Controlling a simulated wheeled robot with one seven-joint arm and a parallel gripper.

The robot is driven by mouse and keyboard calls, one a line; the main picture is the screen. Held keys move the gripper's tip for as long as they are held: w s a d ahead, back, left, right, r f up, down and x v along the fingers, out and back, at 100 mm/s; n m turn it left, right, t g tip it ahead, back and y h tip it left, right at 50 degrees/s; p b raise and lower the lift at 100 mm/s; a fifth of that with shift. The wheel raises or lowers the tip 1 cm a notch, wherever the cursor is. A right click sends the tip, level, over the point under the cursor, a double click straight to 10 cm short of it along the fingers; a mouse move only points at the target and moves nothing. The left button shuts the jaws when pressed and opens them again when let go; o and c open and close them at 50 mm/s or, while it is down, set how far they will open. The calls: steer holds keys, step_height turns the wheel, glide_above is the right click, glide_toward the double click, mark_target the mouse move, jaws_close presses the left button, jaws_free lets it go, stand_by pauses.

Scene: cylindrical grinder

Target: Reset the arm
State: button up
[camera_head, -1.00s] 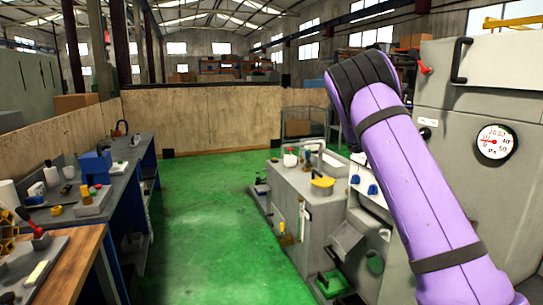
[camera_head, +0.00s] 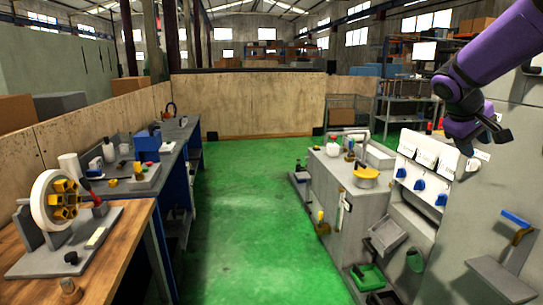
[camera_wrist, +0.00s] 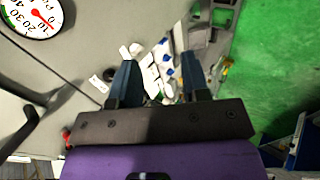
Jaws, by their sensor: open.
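My purple arm reaches in from the upper right of the head view. My gripper (camera_head: 490,137) is at its end, in front of the grey machine cabinet (camera_head: 500,185), near the panel with blue knobs (camera_head: 420,184). In the wrist view my gripper (camera_wrist: 160,78) shows two dark blue fingers, spread apart with nothing between them. Beyond the fingers are the white and blue controls of the panel (camera_wrist: 160,65), some way off.
A round pressure gauge (camera_wrist: 30,15) and a black handle (camera_wrist: 22,125) are on the cabinet near my wrist. A grey machine bench (camera_head: 340,185) stands left of the panel. Workbenches (camera_head: 120,240) line the left side. The green floor (camera_head: 245,210) between is clear.

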steer(key=s+a+f+t+y, duration=0.1)
steer(key=s+a+t+y, duration=0.2)
steer(key=s+a, duration=1.9)
steer(key=s+y, duration=0.1)
steer(key=y, duration=0.3)
steer(key=shift+s+f+m+t, duration=0.15)
steer(key=shift+f+m+t, duration=0.1)
steer(key=shift+m+t, duration=0.15)
